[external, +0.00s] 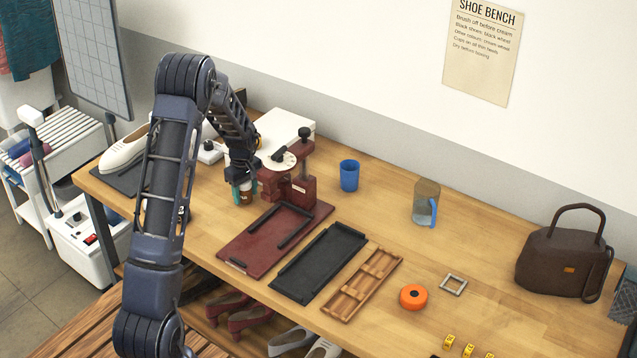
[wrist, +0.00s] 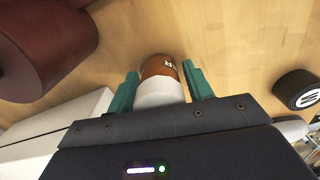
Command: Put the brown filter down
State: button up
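The brown filter (wrist: 160,68) looks like a small brown cylinder with a white end and partly readable lettering. In the wrist view it sits between the two teal fingers of my gripper (wrist: 160,72), which close in on the white end from both sides. In the external view my gripper (external: 243,188) points down over the left part of the bench (external: 370,205), with the brown filter (external: 246,198) low between the fingers. It is upright, at or just above the wood; I cannot tell whether its bottom touches.
A maroon clamp device (external: 302,190) stands just right of my gripper, with a white box (external: 285,125) behind. A maroon board (external: 245,250), black tray (external: 315,265) and wooden rack (external: 345,300) lie in front. A blue cup (external: 349,177) stands farther right. A black roll (wrist: 298,90) shows in the wrist view.

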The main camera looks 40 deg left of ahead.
jog(key=shift+o, duration=0.6)
notch_tip(320, 180, up, 12)
jog(key=shift+r, duration=0.2)
